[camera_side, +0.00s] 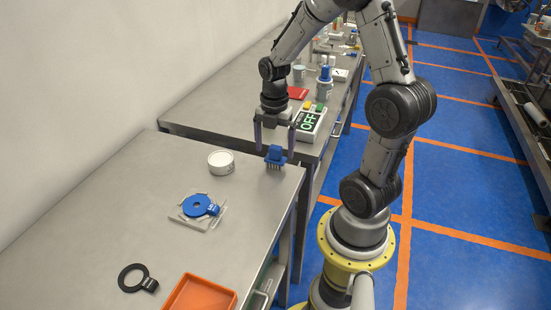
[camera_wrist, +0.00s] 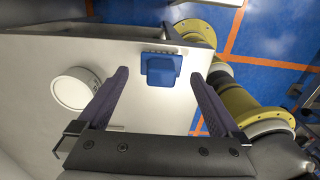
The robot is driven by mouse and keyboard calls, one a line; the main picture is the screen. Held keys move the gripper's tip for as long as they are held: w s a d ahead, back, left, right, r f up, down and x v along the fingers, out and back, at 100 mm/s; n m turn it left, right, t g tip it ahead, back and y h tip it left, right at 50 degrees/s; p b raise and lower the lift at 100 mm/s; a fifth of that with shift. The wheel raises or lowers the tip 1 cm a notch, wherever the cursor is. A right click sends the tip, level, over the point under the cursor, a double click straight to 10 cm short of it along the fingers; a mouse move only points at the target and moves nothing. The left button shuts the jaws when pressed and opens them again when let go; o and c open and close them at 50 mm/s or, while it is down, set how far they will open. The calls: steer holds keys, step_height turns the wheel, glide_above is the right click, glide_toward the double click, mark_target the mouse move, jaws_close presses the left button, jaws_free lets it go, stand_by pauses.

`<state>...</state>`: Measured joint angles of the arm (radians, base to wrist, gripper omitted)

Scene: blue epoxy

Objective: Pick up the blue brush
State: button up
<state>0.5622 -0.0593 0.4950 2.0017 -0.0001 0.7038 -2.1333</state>
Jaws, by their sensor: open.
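The blue brush (camera_side: 274,156) stands bristles down on the near metal table, close to its far right corner in the side view. In the wrist view the blue brush (camera_wrist: 162,70) lies ahead of the fingertips, nearer the line between them than to either side. My gripper (camera_side: 274,150) is open and points down over that corner, its two dark fingers apart. In the wrist view my gripper (camera_wrist: 158,78) shows a wide empty gap between the fingers. In the side view the brush appears between or just in front of the fingertips; I cannot tell the exact height gap.
A white round container (camera_side: 221,162) stands left of the brush. A blue disc (camera_side: 199,206) lies on a small fixture, with a black ring (camera_side: 133,278) and orange tray (camera_side: 200,295) nearer. An OFF sign box (camera_side: 308,122) stands on the other table behind my gripper.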

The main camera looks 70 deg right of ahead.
mark_target(275, 147)
steer(key=f, duration=0.4)
steer(key=shift+d, duration=0.2)
steer(key=shift+c, duration=0.3)
steer(key=c, duration=1.3)
steer(key=shift+r, duration=0.1)
steer(key=shift+r, duration=0.2)
steer(key=r, duration=0.3)
steer(key=shift+s+a+r, duration=0.1)
steer(key=shift+s, duration=0.1)
steer(key=s+a+r, duration=0.2)
steer(key=s+r, duration=0.1)
steer(key=s+a+r, duration=0.3)
steer(key=s, duration=0.1)
steer(key=s+a+r, duration=0.2)
steer(key=s+r, duration=0.1)
steer(key=s, duration=0.1)
steer(key=shift+s+a, duration=0.2)
steer(key=shift+s, duration=0.05)
